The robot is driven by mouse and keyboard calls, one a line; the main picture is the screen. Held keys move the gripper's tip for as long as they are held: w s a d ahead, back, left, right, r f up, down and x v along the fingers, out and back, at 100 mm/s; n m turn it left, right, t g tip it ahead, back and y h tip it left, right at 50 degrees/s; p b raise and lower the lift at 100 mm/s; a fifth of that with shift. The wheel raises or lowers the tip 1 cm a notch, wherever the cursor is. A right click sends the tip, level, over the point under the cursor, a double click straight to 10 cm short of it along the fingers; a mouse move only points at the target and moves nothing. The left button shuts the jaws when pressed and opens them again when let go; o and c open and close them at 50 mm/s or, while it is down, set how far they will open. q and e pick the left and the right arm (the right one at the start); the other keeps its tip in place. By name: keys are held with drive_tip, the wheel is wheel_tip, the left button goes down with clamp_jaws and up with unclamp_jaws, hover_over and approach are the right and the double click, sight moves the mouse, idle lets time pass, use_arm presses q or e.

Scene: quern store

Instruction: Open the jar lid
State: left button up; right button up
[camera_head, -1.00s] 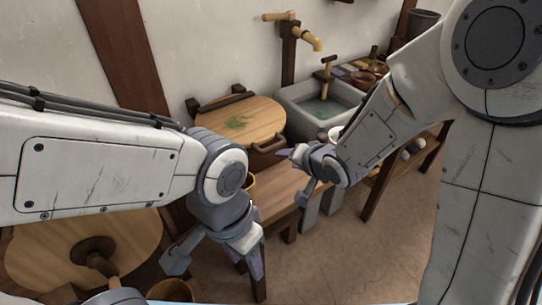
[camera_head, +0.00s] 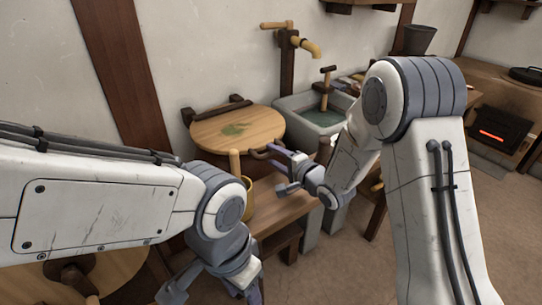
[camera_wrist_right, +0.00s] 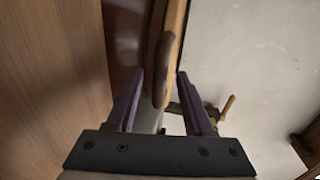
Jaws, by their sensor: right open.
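The round wooden lid (camera_head: 238,128) has a green mark on top and lies on the wide jar by the wall. A curved brown handle (camera_head: 262,153) stands out at its front edge. My right gripper (camera_head: 277,166) is open just right of the handle. In the right wrist view the brown handle (camera_wrist_right: 163,70) shows between and beyond the two purple fingers, and the lid's edge (camera_wrist_right: 177,30) is seen edge-on. I cannot tell whether a finger touches the handle. My left gripper (camera_head: 210,291) is open and empty, low at the picture's bottom, partly cut off.
A stone sink (camera_head: 320,118) with water stands right of the jar, under a wooden tap (camera_head: 300,43). A quern's round top (camera_head: 115,275) is at the lower left. Floor is open at the right.

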drive_tip(key=shift+x, duration=1.05)
clamp_jaws()
idle(0.7)
